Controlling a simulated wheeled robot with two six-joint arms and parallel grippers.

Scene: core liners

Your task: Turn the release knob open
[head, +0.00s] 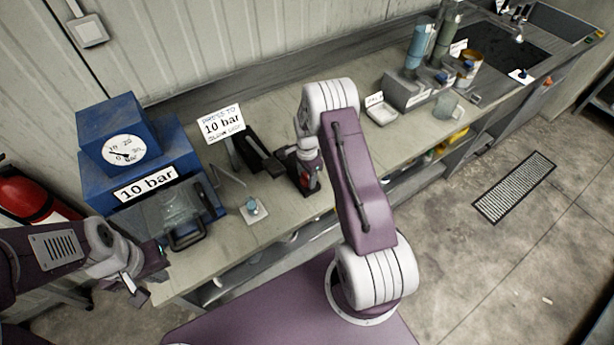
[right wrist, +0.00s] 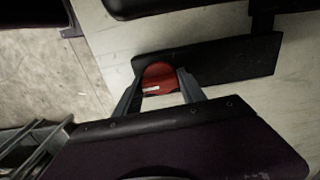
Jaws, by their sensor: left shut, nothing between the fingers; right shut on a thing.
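The release knob is a round red knob with a small white mark on its face (right wrist: 160,77). It sits on a dark base plate (right wrist: 235,62) on the bench. My right gripper (right wrist: 158,90) has a finger on each side of the knob and is shut on it. In the head view the red knob (head: 305,180) shows in part below my right wrist. My left gripper (head: 138,286) is shut and empty near the bench's left front corner, apart from everything.
A blue press with a gauge (head: 125,150) and a "10 bar" label stands at the bench's left. A sign reading "press to 10 bar" (head: 221,124) stands beside it. A small plate with a light-blue piece (head: 253,209) lies in front. Canisters (head: 420,45) stand further right.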

